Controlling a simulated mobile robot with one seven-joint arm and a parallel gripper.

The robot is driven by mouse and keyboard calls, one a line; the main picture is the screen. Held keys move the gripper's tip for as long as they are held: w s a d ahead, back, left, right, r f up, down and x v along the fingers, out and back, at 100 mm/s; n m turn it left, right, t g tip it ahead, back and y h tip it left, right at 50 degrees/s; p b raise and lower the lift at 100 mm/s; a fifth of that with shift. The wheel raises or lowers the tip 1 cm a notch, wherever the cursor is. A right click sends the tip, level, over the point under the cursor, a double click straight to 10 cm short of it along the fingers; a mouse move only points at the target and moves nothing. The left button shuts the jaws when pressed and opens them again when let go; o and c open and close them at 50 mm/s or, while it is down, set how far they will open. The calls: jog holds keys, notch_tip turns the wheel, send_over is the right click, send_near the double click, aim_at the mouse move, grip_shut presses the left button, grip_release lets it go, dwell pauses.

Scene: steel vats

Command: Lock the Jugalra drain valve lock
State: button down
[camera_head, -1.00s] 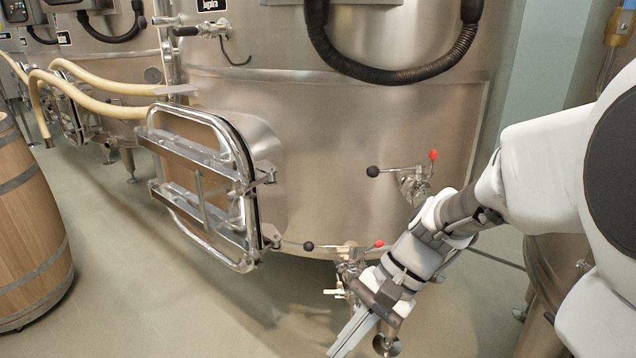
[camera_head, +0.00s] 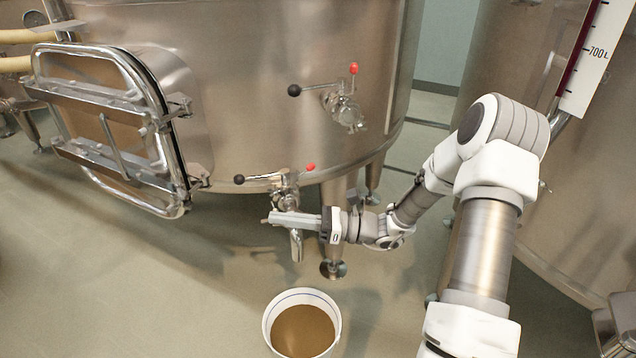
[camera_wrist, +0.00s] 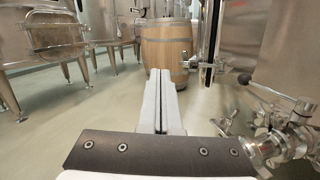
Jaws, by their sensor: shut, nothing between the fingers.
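The steel vat (camera_head: 260,100) carries a lower drain valve (camera_head: 286,198) near its base. A lever with a black ball (camera_head: 239,180) points left from it, and a small red knob (camera_head: 310,167) stands at its right. My gripper (camera_head: 270,219) is shut and empty, pointing left, and overlaps the valve's lower part in the head view; I cannot tell whether it touches. In the wrist view, my gripper (camera_wrist: 162,78) points past the valve, whose black ball (camera_wrist: 244,78) and metal body (camera_wrist: 268,148) are to the right, apart from the fingers. The red knob is not clear there.
A second valve (camera_head: 345,108) with black and red knobs is higher on the vat. A white bucket (camera_head: 268,318) of brown liquid stands below the spout. An open hatch door (camera_head: 160,140) juts out at left. A wooden barrel (camera_wrist: 165,45) is farther off.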

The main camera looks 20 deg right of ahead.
jog(key=w+d+f+m+t+h+b, duration=0.1)
jog(key=w+d+f+m+t+h, duration=0.2)
jog(key=d+f+m+t+h, duration=0.2)
jog(key=w+d+f+m+t+h+b, duration=0.1)
jog(key=w+d+f+m+t+h, duration=0.3)
jog(key=d+m+t, duration=0.7)
notch_tip(320, 180, down, 4)
jog(key=d+m+h, duration=0.1)
jog(key=m+h, duration=0.1)
jog(key=m, duration=0.1)
jog(key=shift+r+h, duration=0.2)
jog(key=shift+h, duration=0.1)
jog(key=shift+w, duration=0.15)
